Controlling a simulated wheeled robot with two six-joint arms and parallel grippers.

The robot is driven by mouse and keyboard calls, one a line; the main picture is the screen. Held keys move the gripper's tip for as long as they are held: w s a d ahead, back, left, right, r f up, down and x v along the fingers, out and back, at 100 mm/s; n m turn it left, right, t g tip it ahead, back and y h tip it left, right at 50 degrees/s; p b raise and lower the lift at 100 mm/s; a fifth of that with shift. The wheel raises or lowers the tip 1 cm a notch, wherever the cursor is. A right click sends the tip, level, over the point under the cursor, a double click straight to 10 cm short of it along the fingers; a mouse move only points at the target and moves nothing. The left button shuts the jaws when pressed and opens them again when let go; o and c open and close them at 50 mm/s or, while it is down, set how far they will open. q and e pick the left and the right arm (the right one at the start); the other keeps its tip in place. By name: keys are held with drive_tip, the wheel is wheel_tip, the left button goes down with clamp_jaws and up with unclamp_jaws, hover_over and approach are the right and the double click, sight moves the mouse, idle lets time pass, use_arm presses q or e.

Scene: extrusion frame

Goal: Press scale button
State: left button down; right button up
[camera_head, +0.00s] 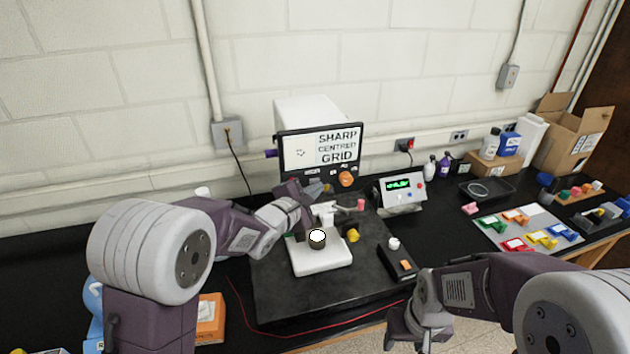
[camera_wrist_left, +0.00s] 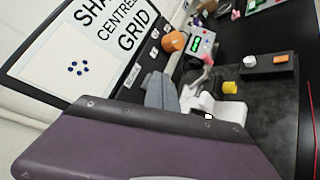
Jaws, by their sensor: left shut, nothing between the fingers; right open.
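A monitor (camera_head: 320,148) reads "SHARP CENTRED GRID"; it also fills the upper left of the left wrist view (camera_wrist_left: 60,60). Its lower bezel carries a row of small labels or buttons (camera_wrist_left: 138,68), too small to read, so I cannot tell which is the scale button. My left gripper (camera_head: 316,189) is shut and empty, its grey fingertips (camera_wrist_left: 160,92) close to the bezel's lower edge. I cannot tell whether they touch it. An orange knob (camera_head: 346,179) sits right of the fingertips. My right gripper (camera_head: 408,336) is open at the table's front edge, partly hidden by its arm.
A white stage base (camera_head: 322,262) stands on a dark slab (camera_head: 275,290) below my left gripper. A box with a green display (camera_head: 402,192) stands to the right. Coloured parts lie further right.

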use_arm(q)
drive_tip(key=shift+w+a+p, duration=0.15)
drive_tip(key=shift+w+p, duration=0.2)
drive_tip(key=shift+p, duration=0.05)
idle(0.6)
drive_tip(key=shift+s, duration=0.15)
drive_tip(key=shift+s+d, duration=0.3)
drive_tip(key=shift+s, duration=0.35)
drive_tip(key=s, duration=0.1)
drive_tip(key=s+d+b, duration=0.1)
drive_tip(key=s, duration=0.1)
drive_tip(key=s+b, duration=0.1)
drive_tip(key=shift+s+d, duration=0.25)
drive_tip(key=shift+s, duration=0.1)
idle(0.5)
